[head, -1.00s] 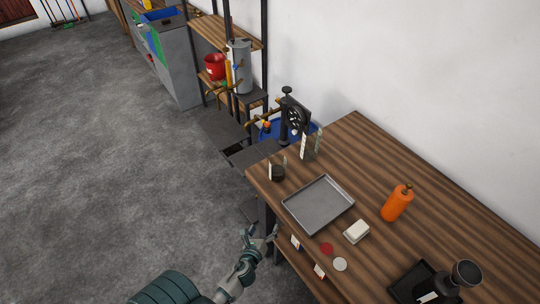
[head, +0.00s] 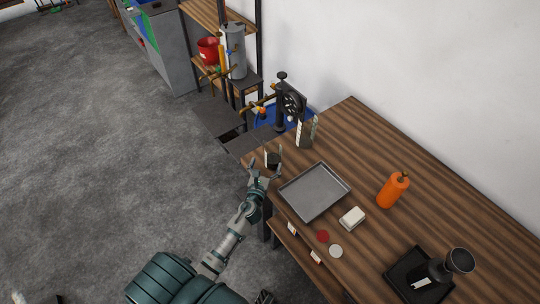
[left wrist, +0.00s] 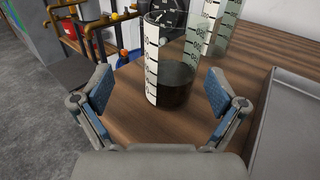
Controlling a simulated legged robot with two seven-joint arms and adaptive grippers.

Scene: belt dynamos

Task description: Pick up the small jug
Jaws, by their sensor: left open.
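The small jug (head: 273,160) is a clear cylinder with a black-and-white scale and dark liquid at the bottom. It stands upright near the table's left corner, and it also shows in the left wrist view (left wrist: 172,85). My left gripper (head: 264,172) is open and empty at the table edge, just in front of the small jug. In the left wrist view its two blue-padded fingers are spread, with the jug beyond and between them, a little right of centre. A taller clear jug (head: 307,132) with a similar scale stands behind it. My right gripper is out of view.
A grey metal tray (head: 294,207) lies close to the right of the small jug. A white block (head: 351,217), a red disc (head: 323,237), an orange bottle (head: 391,192) and a dark device (head: 440,271) are farther right. A black wheeled apparatus (head: 290,103) stands behind the taller jug.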

